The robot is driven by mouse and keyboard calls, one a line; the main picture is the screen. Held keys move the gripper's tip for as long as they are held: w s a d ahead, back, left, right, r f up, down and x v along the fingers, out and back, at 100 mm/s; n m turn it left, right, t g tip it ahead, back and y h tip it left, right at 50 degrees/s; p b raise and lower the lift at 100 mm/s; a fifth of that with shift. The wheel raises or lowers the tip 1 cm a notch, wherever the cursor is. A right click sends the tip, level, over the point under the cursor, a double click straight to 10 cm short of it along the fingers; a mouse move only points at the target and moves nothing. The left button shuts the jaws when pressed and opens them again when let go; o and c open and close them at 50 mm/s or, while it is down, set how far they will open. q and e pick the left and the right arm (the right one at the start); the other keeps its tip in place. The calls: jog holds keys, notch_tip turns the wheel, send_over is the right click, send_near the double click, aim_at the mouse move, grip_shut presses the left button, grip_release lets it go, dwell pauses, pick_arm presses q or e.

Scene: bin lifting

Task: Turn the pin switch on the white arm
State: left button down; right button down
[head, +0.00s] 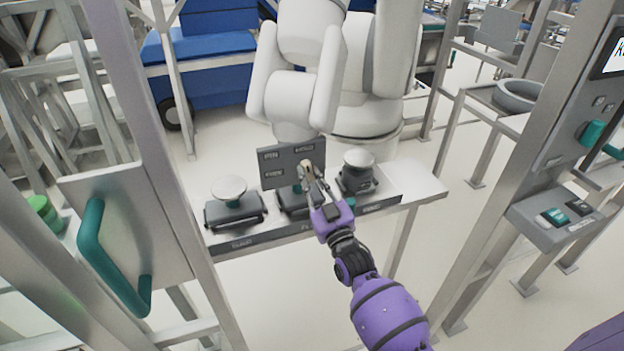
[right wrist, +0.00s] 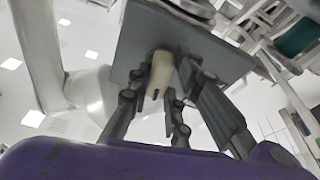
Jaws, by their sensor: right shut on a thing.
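The pin switch (head: 306,165) is a small beige knob on the front of an upright grey plate (head: 280,158) with dark labels. The plate stands in front of the base of the white arm (head: 287,97). My right gripper (head: 313,183) reaches it from the front and is shut on the knob. In the right wrist view the beige knob (right wrist: 162,72) sits between the dark fingers (right wrist: 160,105), against the plate (right wrist: 140,42). The knob's exact turn angle is hard to read. My left gripper is not in view.
Round-topped devices stand on the shelf (head: 420,188) left (head: 230,192) and right (head: 358,168) of my gripper. A frame post with a green handle (head: 100,250) is at left. A panel with green switches (head: 560,215) is at right.

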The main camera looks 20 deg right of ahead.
jog(key=shift+m+h, duration=0.5)
jog(key=shift+m, duration=1)
jog(key=shift+f, duration=0.1)
jog(key=c, duration=1.6)
grip_release()
jog(key=v, duration=1.2)
jog(key=shift+a, duration=0.1)
